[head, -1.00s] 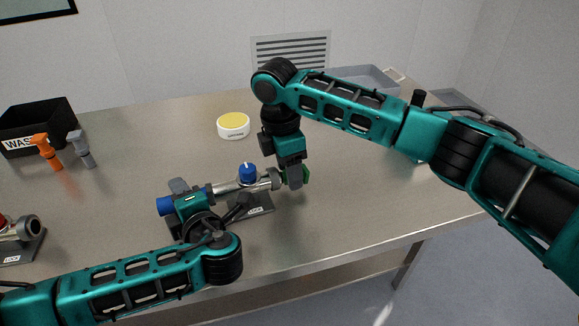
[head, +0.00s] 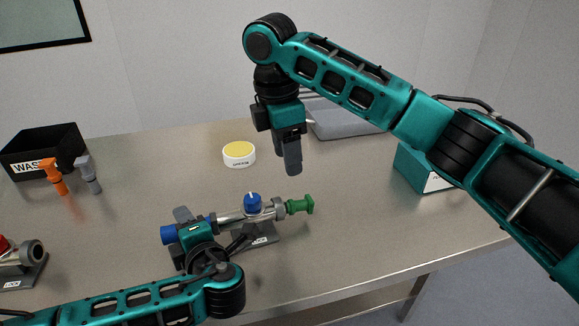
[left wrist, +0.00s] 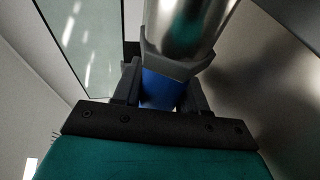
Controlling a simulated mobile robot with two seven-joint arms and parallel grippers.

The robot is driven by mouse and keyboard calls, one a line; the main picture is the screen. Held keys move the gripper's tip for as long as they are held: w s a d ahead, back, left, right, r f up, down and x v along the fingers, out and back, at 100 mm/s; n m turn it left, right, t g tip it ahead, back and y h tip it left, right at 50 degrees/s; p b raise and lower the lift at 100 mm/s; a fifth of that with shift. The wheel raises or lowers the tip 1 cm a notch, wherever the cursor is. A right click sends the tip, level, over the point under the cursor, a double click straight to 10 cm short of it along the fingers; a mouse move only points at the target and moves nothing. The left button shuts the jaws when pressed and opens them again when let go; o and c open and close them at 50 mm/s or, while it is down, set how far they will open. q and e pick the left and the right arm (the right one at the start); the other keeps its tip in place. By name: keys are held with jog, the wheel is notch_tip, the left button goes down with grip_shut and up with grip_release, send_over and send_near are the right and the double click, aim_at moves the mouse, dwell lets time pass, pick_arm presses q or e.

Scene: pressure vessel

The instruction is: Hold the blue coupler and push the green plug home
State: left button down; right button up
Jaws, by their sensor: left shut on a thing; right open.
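The blue coupler (head: 169,234) is at the left end of a metal pressure vessel (head: 232,219) with a blue knob on top. My left gripper (head: 186,222) is shut on the coupler; in the left wrist view the blue coupler (left wrist: 160,90) sits between the fingers, against the metal tube. The green plug (head: 300,205) is at the vessel's right end, its stem and wide head showing outside the grey collar. How deep it sits is hidden. My right gripper (head: 290,160) is open and empty, pointing down above and behind the plug, apart from it.
A round white tub with a yellow top (head: 239,154) stands behind the vessel. A black waste bin (head: 45,150), an orange tool (head: 53,175) and a grey tool (head: 89,174) are at left. A red-knobbed vessel (head: 22,258) is at the left edge. A teal box (head: 425,172) and grey tray (head: 345,122) are at right.

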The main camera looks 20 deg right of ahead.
dwell(0.4)
pick_arm(q)
jog(key=c, duration=0.5)
grip_release()
jog(key=v, duration=0.7)
jog(key=shift+s+d+r, duration=0.1)
jog(key=shift+s, duration=0.15)
